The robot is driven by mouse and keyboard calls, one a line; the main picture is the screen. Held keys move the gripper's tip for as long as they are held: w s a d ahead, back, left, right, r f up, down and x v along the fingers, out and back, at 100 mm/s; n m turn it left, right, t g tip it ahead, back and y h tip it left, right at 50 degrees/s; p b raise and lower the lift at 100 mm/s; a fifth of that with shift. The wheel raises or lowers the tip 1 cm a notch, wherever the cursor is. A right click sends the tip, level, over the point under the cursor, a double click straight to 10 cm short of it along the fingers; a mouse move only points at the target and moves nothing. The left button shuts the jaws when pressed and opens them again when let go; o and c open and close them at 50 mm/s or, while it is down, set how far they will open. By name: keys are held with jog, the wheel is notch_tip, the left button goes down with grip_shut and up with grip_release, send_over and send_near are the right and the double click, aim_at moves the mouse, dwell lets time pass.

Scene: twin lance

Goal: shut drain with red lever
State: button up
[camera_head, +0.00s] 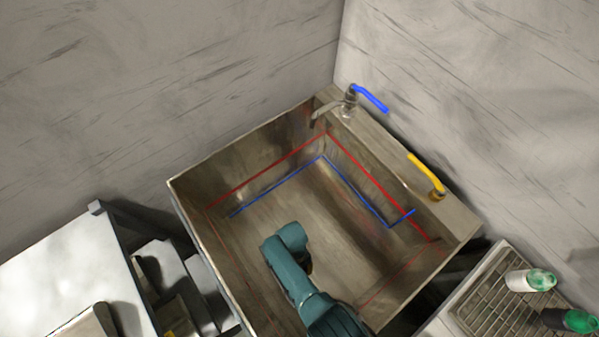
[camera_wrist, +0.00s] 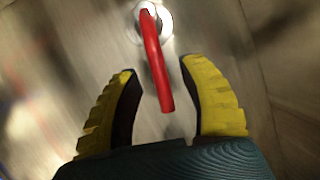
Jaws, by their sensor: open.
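The red lever (camera_wrist: 155,62) shows in the wrist view, rising from a round metal drain fitting (camera_wrist: 164,20) at the top. Its free end reaches down to between the fingertips of my gripper (camera_wrist: 158,72). My gripper has yellow pads and is open, one finger on each side of the lever, with a gap on both sides. I cannot tell how high the fingers are relative to it. In the head view my teal arm (camera_head: 290,262) reaches down into the metal sink (camera_head: 240,165); the red lever and the drain are hidden there behind my arm.
On the sink's back ledge are a tap with a blue lever (camera_head: 370,98) and a yellow lever (camera_head: 426,175). Red and blue lines run around the basin. A rack (camera_head: 500,300) with bottles (camera_head: 530,281) stands at right, a white-topped table (camera_head: 70,270) at left. Basin walls surround my arm.

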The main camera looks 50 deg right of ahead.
grip_shut()
